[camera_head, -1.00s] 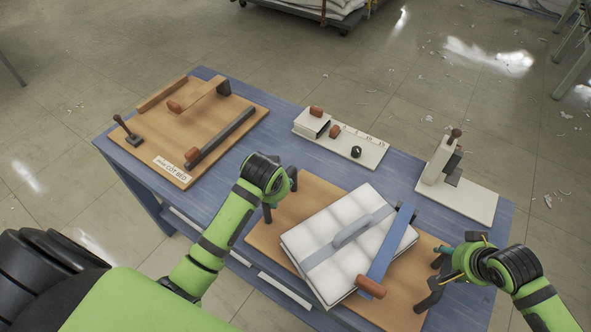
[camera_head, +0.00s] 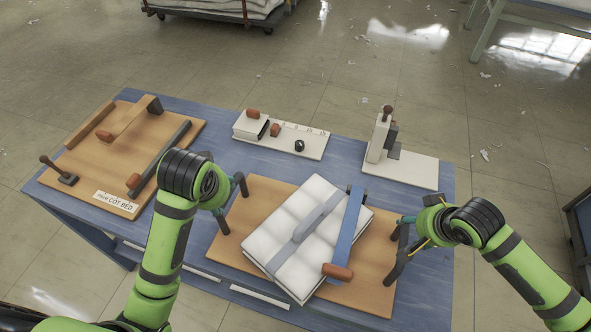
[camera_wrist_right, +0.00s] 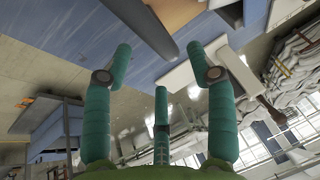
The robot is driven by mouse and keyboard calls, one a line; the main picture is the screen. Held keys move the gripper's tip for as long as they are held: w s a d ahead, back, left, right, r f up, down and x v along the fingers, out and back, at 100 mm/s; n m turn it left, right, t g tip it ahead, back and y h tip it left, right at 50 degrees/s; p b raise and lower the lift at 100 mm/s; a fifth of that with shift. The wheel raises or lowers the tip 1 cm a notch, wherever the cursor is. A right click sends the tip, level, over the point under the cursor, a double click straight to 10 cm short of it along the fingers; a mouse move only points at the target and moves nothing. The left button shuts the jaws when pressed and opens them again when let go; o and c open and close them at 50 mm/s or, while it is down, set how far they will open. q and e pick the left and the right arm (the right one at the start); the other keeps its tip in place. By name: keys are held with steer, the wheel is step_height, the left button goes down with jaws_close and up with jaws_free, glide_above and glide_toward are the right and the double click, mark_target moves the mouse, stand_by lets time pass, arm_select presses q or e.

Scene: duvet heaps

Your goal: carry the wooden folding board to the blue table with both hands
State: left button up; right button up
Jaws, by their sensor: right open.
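The wooden folding board (camera_head: 376,290) lies on the blue table (camera_head: 425,278), toward its front right. A white quilted bundle (camera_head: 281,245) with a grey-blue strap lies across it, beside a blue bar (camera_head: 346,229) with an orange-brown handle. My left gripper (camera_head: 232,203) is at the board's left end, fingers apart; finger contact is unclear. My right gripper (camera_head: 399,246) is at the right end, open, its fingers close to the board's edge. In the right wrist view its teal fingers (camera_wrist_right: 160,88) are spread with nothing between them.
A second wooden board (camera_head: 85,153) labelled COT BED, with bars and a lever, lies at the table's left. Two white fixtures, one with a knob (camera_head: 312,147) and one with an upright post (camera_head: 414,168), stand along the back. A loaded cart (camera_head: 214,10) is farther off.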

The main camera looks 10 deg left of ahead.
steer(key=a+v, duration=0.1)
steer(key=v, duration=0.6)
steer(key=shift+s+d+r, duration=0.2)
steer(key=shift+d+r, duration=0.2)
steer(key=shift+d, duration=0.15)
